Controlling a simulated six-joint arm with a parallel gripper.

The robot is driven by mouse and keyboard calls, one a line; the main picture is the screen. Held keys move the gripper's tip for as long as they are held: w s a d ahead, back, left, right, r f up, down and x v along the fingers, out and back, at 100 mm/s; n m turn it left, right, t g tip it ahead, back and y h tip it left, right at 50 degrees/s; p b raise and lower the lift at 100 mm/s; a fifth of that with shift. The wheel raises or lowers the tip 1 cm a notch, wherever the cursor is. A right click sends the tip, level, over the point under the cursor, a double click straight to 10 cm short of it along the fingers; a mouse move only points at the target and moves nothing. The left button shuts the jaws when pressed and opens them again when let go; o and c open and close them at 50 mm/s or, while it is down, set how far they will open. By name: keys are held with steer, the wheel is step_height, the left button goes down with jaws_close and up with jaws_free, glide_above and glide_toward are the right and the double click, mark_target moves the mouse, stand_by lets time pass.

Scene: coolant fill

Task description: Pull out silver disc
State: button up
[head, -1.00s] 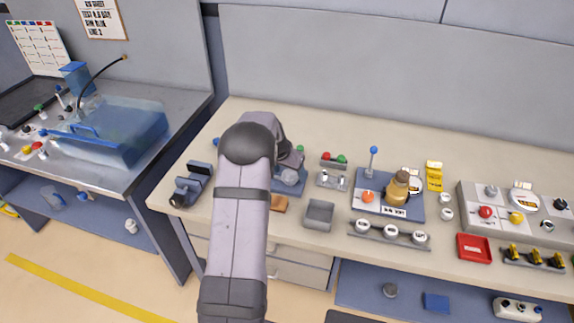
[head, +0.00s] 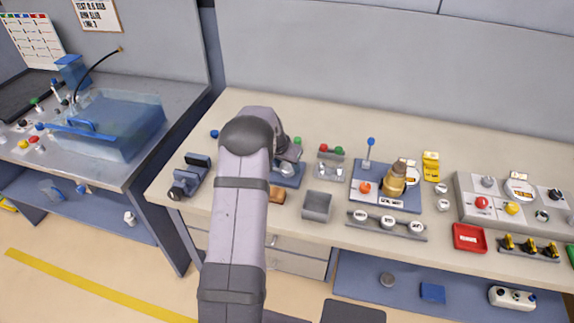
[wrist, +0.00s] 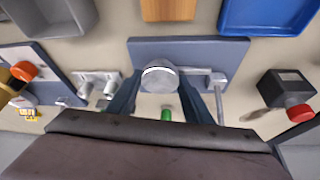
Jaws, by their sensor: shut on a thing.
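The silver disc (wrist: 160,76) has a round, bright top face and sits over a blue-grey base plate (wrist: 209,52) in the wrist view. My gripper (wrist: 161,88) has its two dark blue fingers on either side of the disc and is shut on it. In the head view the disc (head: 288,171) shows below my gripper (head: 289,163), over the same plate (head: 293,182). A grey metal lever or post (wrist: 216,82) stands on the plate beside the disc. I cannot tell how far the disc sits in its seat.
A grey open bin (head: 317,207) and an orange-brown block (head: 277,194) lie near the plate. A dark device with a red knob (wrist: 297,110) is at the right in the wrist view. A board with an amber bottle (head: 396,182) stands right.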

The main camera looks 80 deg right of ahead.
mark_target(287, 168)
steer(key=shift+r, duration=0.45)
stand_by(0.5)
steer(key=shift+r+p, duration=1.2)
steer(key=shift+r, duration=0.9)
steer(key=shift+w, duration=0.1)
